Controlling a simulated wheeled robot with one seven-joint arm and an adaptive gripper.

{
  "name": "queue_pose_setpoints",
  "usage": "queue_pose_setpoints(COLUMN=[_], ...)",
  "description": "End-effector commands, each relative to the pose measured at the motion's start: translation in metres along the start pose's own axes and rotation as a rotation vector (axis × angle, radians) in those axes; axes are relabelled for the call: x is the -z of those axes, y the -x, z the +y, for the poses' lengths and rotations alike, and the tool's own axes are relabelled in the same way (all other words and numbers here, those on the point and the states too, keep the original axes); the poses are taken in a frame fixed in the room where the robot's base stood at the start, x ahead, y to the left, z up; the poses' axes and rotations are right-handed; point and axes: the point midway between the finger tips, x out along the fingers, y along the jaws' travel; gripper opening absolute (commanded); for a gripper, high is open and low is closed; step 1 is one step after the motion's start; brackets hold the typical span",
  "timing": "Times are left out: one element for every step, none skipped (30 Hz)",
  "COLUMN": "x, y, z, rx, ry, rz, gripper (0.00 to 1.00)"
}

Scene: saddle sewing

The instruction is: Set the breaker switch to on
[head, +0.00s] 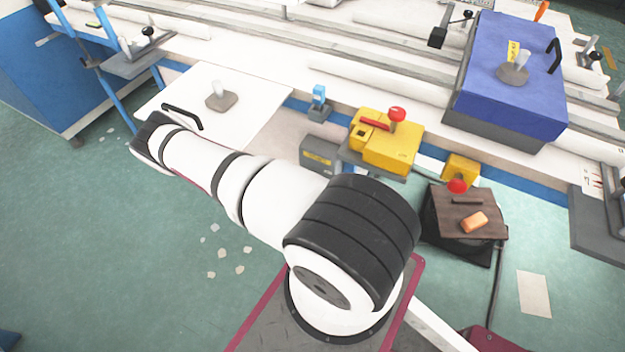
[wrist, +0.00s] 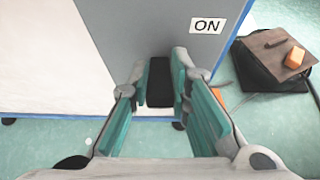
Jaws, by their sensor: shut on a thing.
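In the wrist view, the breaker switch is a black handle (wrist: 159,80) standing against a grey panel (wrist: 160,28). A white label reading "ON" (wrist: 207,25) is on the panel, above and to the right of the handle. My gripper (wrist: 160,90), with teal finger pads, has one finger on each side of the handle and is shut on it. In the head view my arm hides the gripper and the handle.
A dark stool (head: 445,203) bearing an orange block (head: 474,222) stands at the right. A yellow box (head: 390,150) with a red knob sits at the table's front edge. A blue machine (head: 510,75) is behind. Green floor is open at the left.

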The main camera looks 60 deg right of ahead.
Motion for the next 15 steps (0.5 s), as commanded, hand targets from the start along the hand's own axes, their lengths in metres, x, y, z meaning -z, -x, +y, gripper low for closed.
queue_pose_setpoints(x=[0.0015, 0.0016, 0.0018, 0.0019, 0.0020, 0.0021, 0.0022, 0.0022, 0.0023, 0.0023, 0.0023, 0.0023, 0.0023, 0.0024, 0.0023], y=[0.0013, 0.0013, 0.0011, 0.0011, 0.0010, 0.0009, 0.0009, 0.0008, 0.0008, 0.0008, 0.0008, 0.0008, 0.0008, 0.0008, 0.0008], z=[-0.0001, 0.0000, 0.0002, 0.0003, 0.0003, 0.0004, 0.0005, 0.0005, 0.0005, 0.0005, 0.0005, 0.0005, 0.0005, 0.0005, 0.0005], rx=[0.000, 0.000, 0.000, 0.000, 0.000, 0.000, 0.000, 0.000, 0.000, 0.000, 0.000, 0.000, 0.000, 0.000, 0.000], ry=[0.000, 0.000, 0.000, 0.000, 0.000, 0.000, 0.000, 0.000, 0.000, 0.000, 0.000, 0.001, 0.001, 0.001, 0.001], rz=[0.009, 0.010, 0.012, 0.013, 0.013, 0.014, 0.014, 0.014, 0.014, 0.014, 0.014, 0.014, 0.014, 0.014, 0.014], gripper=[0.00, 0.00, 0.00, 0.00, 0.00, 0.00, 0.00, 0.00, 0.00, 0.00, 0.00, 0.00, 0.00, 0.00, 0.22])
